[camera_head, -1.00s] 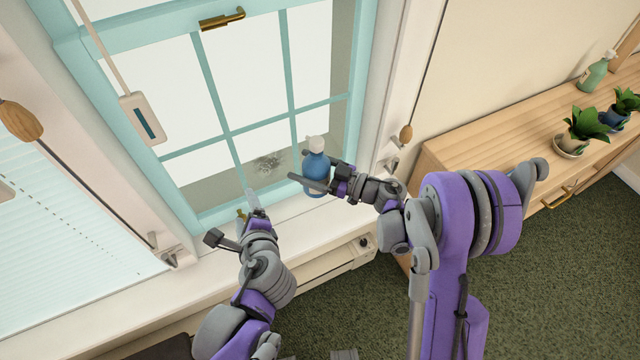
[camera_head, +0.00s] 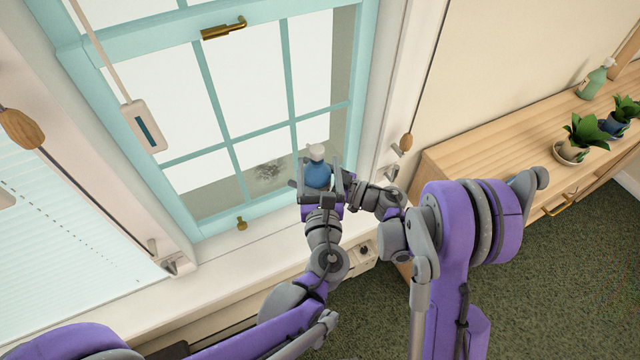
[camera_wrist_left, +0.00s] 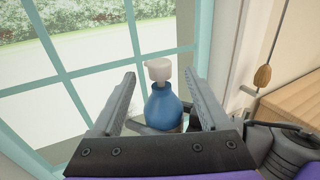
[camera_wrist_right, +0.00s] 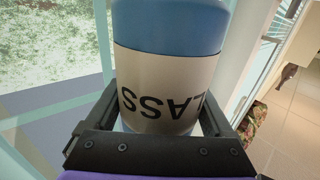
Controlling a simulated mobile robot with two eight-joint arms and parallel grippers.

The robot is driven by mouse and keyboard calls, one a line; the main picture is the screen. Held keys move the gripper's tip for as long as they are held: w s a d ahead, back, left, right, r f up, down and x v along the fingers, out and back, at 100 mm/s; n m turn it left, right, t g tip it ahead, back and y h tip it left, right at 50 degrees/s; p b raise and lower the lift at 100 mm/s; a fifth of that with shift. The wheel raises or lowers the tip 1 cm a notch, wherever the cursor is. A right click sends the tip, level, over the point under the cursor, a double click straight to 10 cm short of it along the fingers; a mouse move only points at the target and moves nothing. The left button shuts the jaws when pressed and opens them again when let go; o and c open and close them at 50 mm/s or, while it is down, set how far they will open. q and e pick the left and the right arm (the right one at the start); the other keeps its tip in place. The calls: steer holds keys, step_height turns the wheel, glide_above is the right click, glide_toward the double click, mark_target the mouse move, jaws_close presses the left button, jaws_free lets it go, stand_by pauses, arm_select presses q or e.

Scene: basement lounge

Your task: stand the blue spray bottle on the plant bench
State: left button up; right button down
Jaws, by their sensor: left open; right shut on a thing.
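The blue spray bottle (camera_head: 317,174), with a white top, is upright in front of the window. My right gripper (camera_wrist_right: 155,125) is shut on it from the right, around the white label with upside-down black letters. My left gripper (camera_head: 320,178) is open, its two fingers on either side of the bottle; in the left wrist view the bottle (camera_wrist_left: 163,106) stands between them. I cannot tell whether the left fingers touch it. The plant bench (camera_head: 480,145) is the light wooden one at the right, apart from both grippers.
On the bench stand a green bottle (camera_head: 594,80), a plant in a pale pot (camera_head: 572,150) and a plant in a blue pot (camera_head: 616,124). The bench's near left top is bare. The teal window frame (camera_head: 185,210) and white sill (camera_head: 215,260) lie close by the grippers.

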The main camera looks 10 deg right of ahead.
mark_target(318, 157)
arm_select(q)
steer(key=shift+w+d, duration=0.2)
steer(key=shift+w, duration=2.4)
jaws_close()
arm_select(e)
jaws_free()
